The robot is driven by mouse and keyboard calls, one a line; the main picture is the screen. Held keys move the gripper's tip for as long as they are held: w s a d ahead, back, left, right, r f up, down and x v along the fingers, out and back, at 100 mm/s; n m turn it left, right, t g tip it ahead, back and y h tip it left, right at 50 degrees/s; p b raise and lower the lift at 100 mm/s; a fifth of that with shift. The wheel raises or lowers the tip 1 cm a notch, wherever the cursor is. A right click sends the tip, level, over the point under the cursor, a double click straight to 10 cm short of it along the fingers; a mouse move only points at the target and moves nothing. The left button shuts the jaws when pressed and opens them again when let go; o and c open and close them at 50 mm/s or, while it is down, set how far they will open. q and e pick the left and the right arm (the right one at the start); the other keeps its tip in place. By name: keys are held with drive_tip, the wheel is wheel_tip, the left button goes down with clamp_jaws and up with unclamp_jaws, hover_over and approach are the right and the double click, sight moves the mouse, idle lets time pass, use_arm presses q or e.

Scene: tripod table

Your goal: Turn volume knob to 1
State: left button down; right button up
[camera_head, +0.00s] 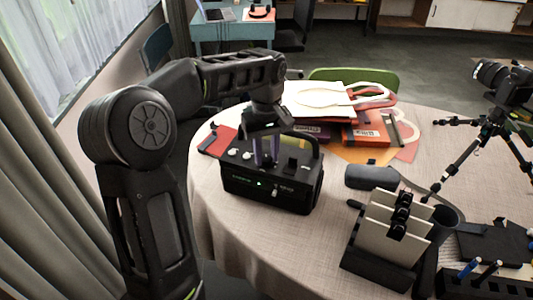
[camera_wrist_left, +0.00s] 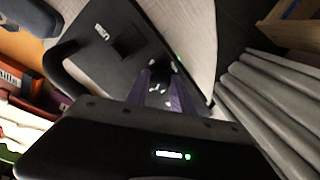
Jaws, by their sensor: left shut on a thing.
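A black amplifier-like box (camera_head: 290,198) with a carry handle stands on the round table. Its top has small white knobs (camera_head: 232,152) and dark raised parts, and its front face has a green light. My left gripper (camera_head: 266,160) reaches down onto the top from above, its two purple fingers pointing down. In the left wrist view the fingers (camera_wrist_left: 161,92) close around a small light knob (camera_wrist_left: 157,88) on the box. The fingers and wrist partly hide this knob, and its pointer and any number marks cannot be read. My right gripper is out of view.
A red flat item (camera_head: 217,140) lies left of the box. Books and papers (camera_head: 365,133) lie behind it. A grey case (camera_head: 371,177), a holder with cream cards (camera_head: 385,235) and a camera tripod (camera_head: 478,150) stand to the right. The table's front left is clear.

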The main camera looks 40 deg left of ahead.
use_arm(q)
drive_tip(key=n, duration=0.6)
drive_tip(key=shift+n, duration=0.3)
idle(0.4)
drive_tip(key=c, duration=1.1)
unclamp_jaws()
